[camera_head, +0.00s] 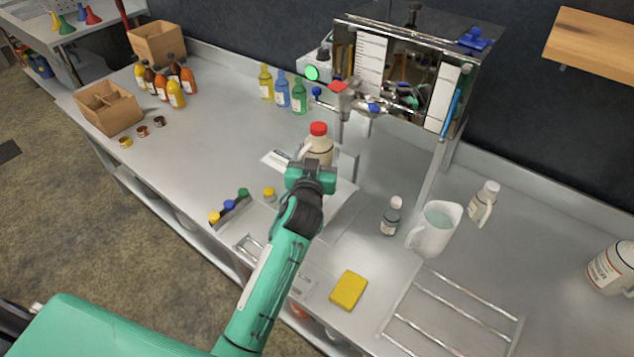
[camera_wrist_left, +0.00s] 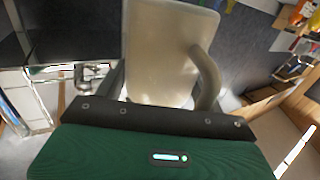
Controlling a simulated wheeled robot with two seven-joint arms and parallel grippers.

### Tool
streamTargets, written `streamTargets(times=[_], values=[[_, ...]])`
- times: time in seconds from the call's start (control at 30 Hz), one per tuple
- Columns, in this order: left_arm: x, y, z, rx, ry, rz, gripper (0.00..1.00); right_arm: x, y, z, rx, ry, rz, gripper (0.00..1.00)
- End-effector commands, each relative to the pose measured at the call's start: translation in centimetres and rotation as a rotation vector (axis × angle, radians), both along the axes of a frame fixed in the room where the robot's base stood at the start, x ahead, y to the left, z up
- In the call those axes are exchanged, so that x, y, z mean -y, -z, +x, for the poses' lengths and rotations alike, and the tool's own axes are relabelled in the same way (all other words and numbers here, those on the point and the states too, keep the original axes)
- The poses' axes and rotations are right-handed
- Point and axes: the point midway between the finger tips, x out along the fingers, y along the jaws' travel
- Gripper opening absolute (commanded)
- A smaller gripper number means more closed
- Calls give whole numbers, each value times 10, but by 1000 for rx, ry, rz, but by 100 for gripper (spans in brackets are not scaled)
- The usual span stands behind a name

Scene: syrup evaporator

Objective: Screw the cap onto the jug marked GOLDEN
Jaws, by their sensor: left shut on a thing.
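A cream jug (camera_head: 320,150) with a red cap (camera_head: 318,128) on top stands upright under the metal filling unit. Its handle is on the left in the head view, and no GOLDEN marking is readable on it. My left gripper (camera_head: 311,172) is at the near side of this jug, shut on its body. In the left wrist view the jug's pale body (camera_wrist_left: 165,55) and handle (camera_wrist_left: 208,78) fill the middle, between the fingers; the red cap is not visible there. How tightly the cap sits cannot be told. My right gripper is not in view.
A rack of coloured caps (camera_head: 229,206) and a small yellow-topped item (camera_head: 269,194) lie left of my arm. A yellow sponge (camera_head: 348,290), white pitcher (camera_head: 435,228), small dark bottle (camera_head: 391,215) and white-capped jug (camera_head: 483,203) stand right. The metal unit (camera_head: 400,75) overhangs behind.

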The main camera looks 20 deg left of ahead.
Motion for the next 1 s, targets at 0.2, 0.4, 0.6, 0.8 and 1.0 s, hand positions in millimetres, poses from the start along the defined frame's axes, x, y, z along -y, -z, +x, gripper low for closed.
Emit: streamTargets(times=[0.2,0.4,0.6,0.8,1.0], values=[[0,28,0,4,0,-1,0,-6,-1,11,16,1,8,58],[0,30,0,6,0,0,0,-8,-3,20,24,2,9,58],[0,36,0,3,-1,0,0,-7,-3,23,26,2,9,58],[0,64,0,2,0,-1,0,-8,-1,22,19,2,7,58],[0,67,0,6,1,0,0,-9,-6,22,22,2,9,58]])
